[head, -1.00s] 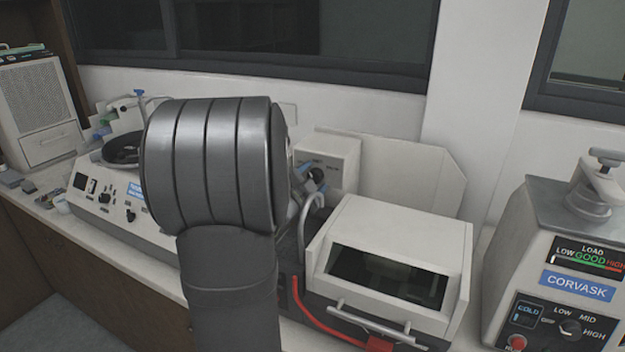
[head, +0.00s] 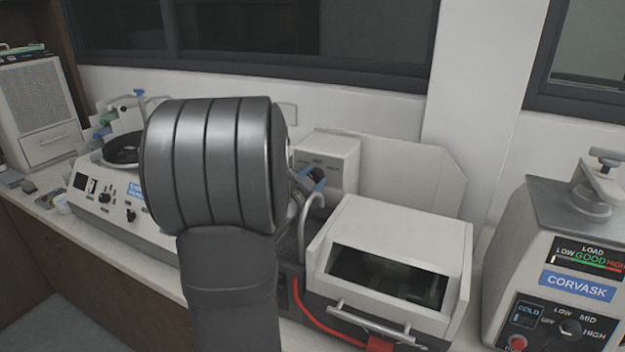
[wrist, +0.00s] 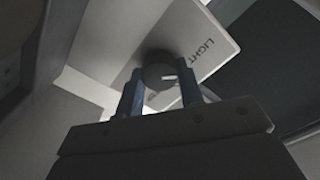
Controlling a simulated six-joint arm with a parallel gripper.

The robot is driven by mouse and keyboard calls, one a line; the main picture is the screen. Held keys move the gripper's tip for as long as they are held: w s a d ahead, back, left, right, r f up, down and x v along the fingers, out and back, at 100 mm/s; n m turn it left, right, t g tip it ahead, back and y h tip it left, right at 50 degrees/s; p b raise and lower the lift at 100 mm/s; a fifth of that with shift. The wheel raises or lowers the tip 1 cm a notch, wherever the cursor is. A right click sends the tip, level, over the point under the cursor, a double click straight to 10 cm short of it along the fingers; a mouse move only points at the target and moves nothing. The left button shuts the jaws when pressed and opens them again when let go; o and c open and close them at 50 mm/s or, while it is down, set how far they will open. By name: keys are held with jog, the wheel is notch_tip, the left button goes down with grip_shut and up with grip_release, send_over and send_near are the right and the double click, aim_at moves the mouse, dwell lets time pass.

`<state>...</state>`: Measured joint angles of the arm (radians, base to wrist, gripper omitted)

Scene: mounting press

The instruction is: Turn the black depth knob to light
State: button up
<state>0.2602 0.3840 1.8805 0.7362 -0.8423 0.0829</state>
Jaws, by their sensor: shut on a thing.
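The black depth knob (wrist: 158,72) is on the face of a white box (wrist: 195,35) in the wrist view. A short white mark on the knob points right in that view, a little below the printed word LIGHT (wrist: 202,53). My gripper (wrist: 160,88) has one blue finger on each side of the knob and is shut on it. In the head view the blue fingertips (head: 313,178) show at the front of the white box (head: 338,150). There the knob is mostly hidden by my gripper and arm.
A white machine with a dark window and a front handle (head: 385,265) stands right of my arm, with a curved grey tube (head: 304,222) beside it. The CORVASK press (head: 570,260) is at the far right. A white control console (head: 110,195) is at the left.

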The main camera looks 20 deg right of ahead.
jog(key=o, duration=1)
jog(key=v, duration=1.7)
jog(key=shift+s, duration=0.2)
jog(key=shift+r, duration=0.1)
jog(key=x, duration=1.7)
jog(key=shift+w, duration=0.2)
